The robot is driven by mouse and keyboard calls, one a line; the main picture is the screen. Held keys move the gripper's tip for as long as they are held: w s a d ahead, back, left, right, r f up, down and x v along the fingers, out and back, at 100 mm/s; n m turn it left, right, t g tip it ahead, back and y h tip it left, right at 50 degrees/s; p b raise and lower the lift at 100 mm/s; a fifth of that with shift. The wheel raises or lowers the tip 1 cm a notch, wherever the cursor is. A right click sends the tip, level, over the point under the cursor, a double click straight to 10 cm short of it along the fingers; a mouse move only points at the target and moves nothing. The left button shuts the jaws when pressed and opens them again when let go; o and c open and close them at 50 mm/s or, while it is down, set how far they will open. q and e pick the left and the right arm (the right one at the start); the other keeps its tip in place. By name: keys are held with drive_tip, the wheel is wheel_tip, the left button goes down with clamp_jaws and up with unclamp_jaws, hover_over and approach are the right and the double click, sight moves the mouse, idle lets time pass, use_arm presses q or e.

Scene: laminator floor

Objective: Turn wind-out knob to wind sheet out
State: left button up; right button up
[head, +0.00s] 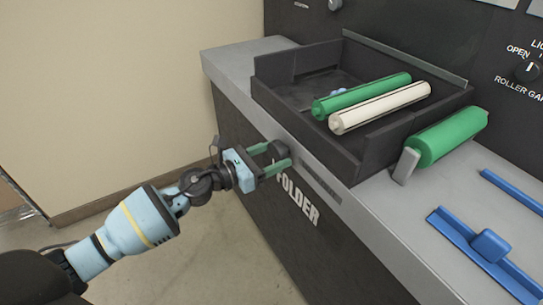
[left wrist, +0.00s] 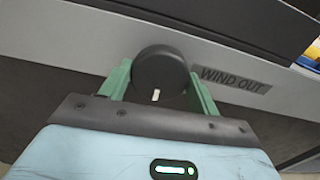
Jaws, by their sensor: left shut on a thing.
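The wind-out knob (left wrist: 160,72) is a round dark knob with a short white mark, on the grey front edge of the machine. In the left wrist view the mark points down toward my gripper, and a plate reading WIND OUT (left wrist: 232,80) is to its right. My left gripper (head: 277,157) has its green fingers on either side of the knob and is shut on it. The knob also shows in the head view (head: 279,150), partly covered by the fingers. No sheet can be made out for certain. My right gripper is not in view.
Above the knob is a black tray (head: 357,162) with a green roller (head: 362,96) and a cream roller (head: 380,107). A larger green roller (head: 447,137) lies right of it. A blue handled tool (head: 490,246) lies on the grey ledge (head: 375,215). Floor at lower left is clear.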

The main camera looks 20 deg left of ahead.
use_arm(q)
drive_tip(key=o, duration=1)
drive_tip(key=shift+c, duration=0.2)
drive_tip(key=b+v, duration=0.1)
drive_tip(key=v, duration=0.7)
